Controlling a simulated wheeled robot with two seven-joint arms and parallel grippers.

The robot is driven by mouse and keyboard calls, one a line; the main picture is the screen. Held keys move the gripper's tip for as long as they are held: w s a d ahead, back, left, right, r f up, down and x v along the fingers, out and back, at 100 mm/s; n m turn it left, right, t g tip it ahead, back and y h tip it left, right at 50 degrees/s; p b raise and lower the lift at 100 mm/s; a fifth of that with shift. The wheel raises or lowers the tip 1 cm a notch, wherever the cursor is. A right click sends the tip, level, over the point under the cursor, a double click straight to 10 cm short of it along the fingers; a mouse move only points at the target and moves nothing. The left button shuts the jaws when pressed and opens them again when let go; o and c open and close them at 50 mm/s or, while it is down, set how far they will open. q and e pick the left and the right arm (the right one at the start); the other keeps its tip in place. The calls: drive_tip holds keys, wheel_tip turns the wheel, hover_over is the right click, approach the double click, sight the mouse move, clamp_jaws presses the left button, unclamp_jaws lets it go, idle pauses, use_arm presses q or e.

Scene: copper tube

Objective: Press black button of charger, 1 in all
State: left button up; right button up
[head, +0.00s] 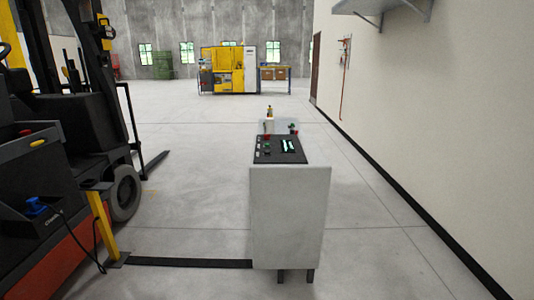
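A light grey cabinet (290,212), which looks like the charger, stands upright on short dark legs in the middle of the head view. A black button cannot be made out against the black panel at this size. Neither of my grippers shows in the head view.
A forklift (60,165) stands close on the left, with a yellow post (105,228) beside it. A black strip (188,262) runs along the floor from post to cabinet. A cream wall (440,130) bounds the right. Bare floor lies around the cabinet; a yellow machine (222,70) stands far back.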

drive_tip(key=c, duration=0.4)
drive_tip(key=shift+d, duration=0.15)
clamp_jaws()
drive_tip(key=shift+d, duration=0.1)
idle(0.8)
